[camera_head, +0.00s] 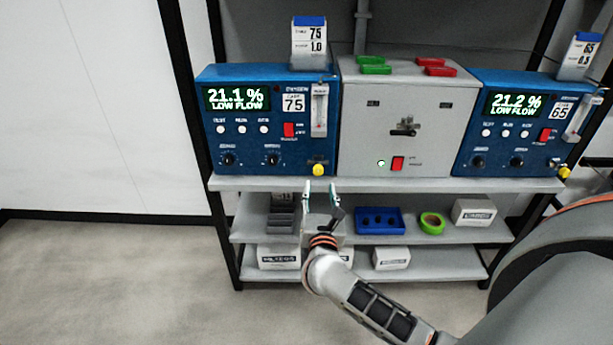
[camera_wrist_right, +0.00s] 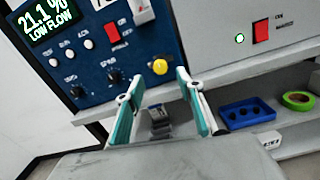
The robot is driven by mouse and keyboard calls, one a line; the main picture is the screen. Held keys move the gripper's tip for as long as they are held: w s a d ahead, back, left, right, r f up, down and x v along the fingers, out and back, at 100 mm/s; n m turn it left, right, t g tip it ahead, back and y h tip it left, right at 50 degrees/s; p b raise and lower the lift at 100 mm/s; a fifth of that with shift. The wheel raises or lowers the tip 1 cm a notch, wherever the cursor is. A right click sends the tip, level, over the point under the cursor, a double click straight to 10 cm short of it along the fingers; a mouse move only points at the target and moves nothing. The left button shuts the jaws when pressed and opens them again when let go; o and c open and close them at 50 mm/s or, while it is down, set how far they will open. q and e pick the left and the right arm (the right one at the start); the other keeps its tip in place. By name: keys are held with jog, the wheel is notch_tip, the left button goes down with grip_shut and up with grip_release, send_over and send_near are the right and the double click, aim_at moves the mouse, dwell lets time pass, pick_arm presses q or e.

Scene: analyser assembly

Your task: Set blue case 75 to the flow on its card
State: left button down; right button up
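The blue case 75 (camera_head: 266,150) stands at the left of the shelf top. Its display (camera_head: 238,98) reads 21.1 % LOW FLOW. Its card (camera_head: 309,43) stands on top and reads 75 and 1.0. A flow tube (camera_head: 319,109) is on its right front, above a yellow knob (camera_head: 319,169). The knob also shows in the right wrist view (camera_wrist_right: 160,67). My right gripper (camera_head: 320,187) is open and empty, just below and in front of the yellow knob. In the wrist view its fingers (camera_wrist_right: 155,90) point up toward the case front. My left gripper is not in view.
A grey unit (camera_head: 370,140) with a lever stands right of case 75. A second blue case 65 (camera_head: 500,150) stands further right, its display reading 21.2 % LOW FLOW. Lower shelves hold boxes, a blue tray (camera_head: 366,222) and green tape (camera_head: 432,222). The shelf edge (camera_head: 400,184) is close to my gripper.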

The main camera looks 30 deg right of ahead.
aim_at(318, 172)
jog(key=shift+m, duration=0.4)
jog(key=x, duration=0.8)
jog(key=shift+f, duration=0.25)
grip_shut()
